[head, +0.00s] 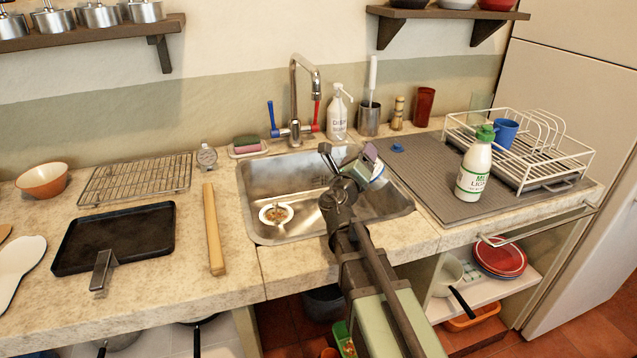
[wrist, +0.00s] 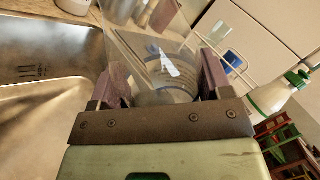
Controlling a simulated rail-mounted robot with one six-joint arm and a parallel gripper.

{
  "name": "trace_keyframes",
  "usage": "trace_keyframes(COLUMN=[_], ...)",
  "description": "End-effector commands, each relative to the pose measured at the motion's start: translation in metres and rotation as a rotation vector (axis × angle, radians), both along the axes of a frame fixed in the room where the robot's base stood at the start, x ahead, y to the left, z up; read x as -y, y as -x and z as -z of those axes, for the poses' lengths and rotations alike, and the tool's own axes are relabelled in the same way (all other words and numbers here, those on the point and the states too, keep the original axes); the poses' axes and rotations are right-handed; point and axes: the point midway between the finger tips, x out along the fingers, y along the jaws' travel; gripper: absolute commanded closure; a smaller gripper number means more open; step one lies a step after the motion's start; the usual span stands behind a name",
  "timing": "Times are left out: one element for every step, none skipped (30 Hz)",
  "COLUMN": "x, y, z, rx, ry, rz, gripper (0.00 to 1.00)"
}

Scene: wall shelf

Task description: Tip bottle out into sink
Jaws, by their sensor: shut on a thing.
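My gripper (head: 358,168) is over the right part of the steel sink (head: 290,172). Its two purple-padded fingers show in the wrist view (wrist: 164,82), closed on a clear see-through bottle (wrist: 168,62). The bottle appears tilted, and a small white mark shows on it. In the head view only a bluish-white bit of the bottle (head: 377,171) shows beside the fingers; my arm hides the rest. I cannot tell whether liquid is in it or where its mouth points. A small blue cap (head: 397,148) lies on the grey mat.
A white bottle with a green cap (head: 474,168) stands on the grey drying mat (head: 432,172), near the white dish rack (head: 545,150) with a blue mug. The tap (head: 294,100) and soap dispenser (head: 337,113) stand behind the sink. Food scraps sit at the drain (head: 276,214).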

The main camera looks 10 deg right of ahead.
Motion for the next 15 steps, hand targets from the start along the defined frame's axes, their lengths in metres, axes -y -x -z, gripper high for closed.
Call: trace_keyframes(x=[0.0006, 0.0008, 0.0010, 0.0011, 0.0012, 0.0012, 0.0012, 0.0012, 0.0012, 0.0012, 0.0013, 0.0013, 0.0013, 0.0014, 0.0015], y=[0.0008, 0.0011, 0.0014, 0.0017, 0.0019, 0.0020, 0.0020, 0.0020, 0.0021, 0.0021, 0.0022, 0.0023, 0.0024, 0.0024, 0.0026], z=[0.0019, 0.0030, 0.0036, 0.0040, 0.0040, 0.0036, 0.0031, 0.0029, 0.0029, 0.0030, 0.0031, 0.0032, 0.0033, 0.0034, 0.0036], rx=[-0.009, -0.016, -0.024, -0.030, -0.036, -0.040, -0.042, -0.043, -0.045, -0.047, -0.049, -0.051, -0.053, -0.054, -0.056], ry=[0.020, 0.034, 0.052, 0.066, 0.078, 0.088, 0.091, 0.094, 0.099, 0.103, 0.107, 0.111, 0.115, 0.119, 0.124], rz=[0.000, -0.001, -0.001, -0.002, -0.002, -0.002, -0.002, -0.002, -0.003, -0.003, -0.003, -0.002, -0.002, -0.003, -0.003], gripper=[0.59, 0.59, 0.59, 0.59, 0.59, 0.59, 0.59, 0.59, 0.59, 0.59, 0.59, 0.59, 0.59, 0.59, 0.59])
